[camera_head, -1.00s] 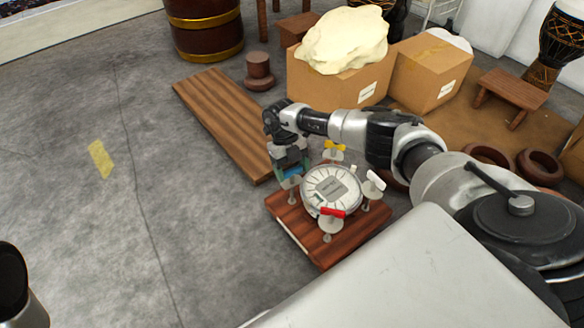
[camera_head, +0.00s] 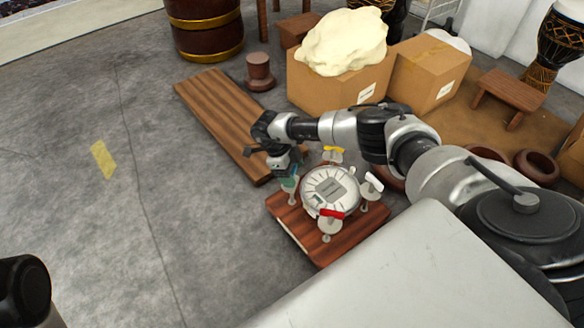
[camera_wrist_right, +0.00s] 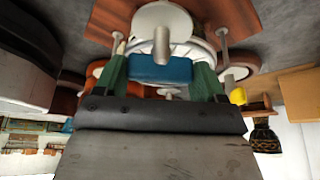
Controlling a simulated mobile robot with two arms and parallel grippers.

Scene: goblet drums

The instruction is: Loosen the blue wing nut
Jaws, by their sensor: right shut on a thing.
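The blue wing nut (camera_wrist_right: 160,69) lies between the green fingers of my right gripper (camera_wrist_right: 163,78) in the right wrist view. The right gripper (camera_head: 289,184) is shut on it at the left corner of the round drum fixture (camera_head: 330,188) in the head view, where the gripper mostly hides the nut. Yellow (camera_head: 333,149), white (camera_head: 373,182) and red (camera_head: 331,213) wing nuts stand on posts around the same silver fixture. The fixture sits on a reddish wooden board (camera_head: 322,247). My left gripper is not in view.
A long wooden plank (camera_head: 215,112) lies behind the board. Cardboard boxes (camera_head: 333,88) stand at the back, one with a cream lump (camera_head: 343,42) on it. A small stool (camera_head: 508,92) stands at the right. The grey floor at the left is open.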

